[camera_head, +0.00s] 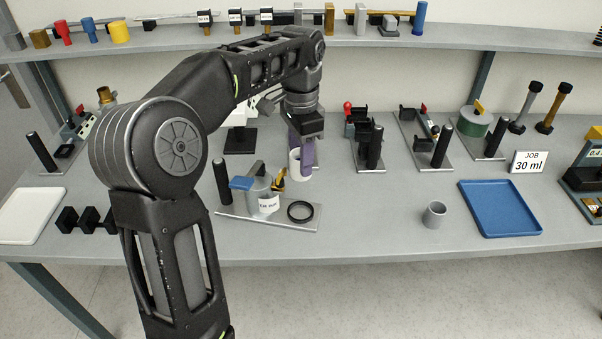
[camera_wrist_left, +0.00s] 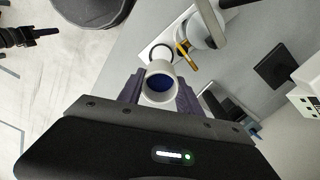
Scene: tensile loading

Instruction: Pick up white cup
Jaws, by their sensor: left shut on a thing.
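The gripper is shut on the cup. Part of the cup is hidden behind a finger in the head view.
A black ring (camera_head: 300,211) lies on the plate right of the pot. Black stands (camera_head: 368,150) line the back. The front middle is clear.

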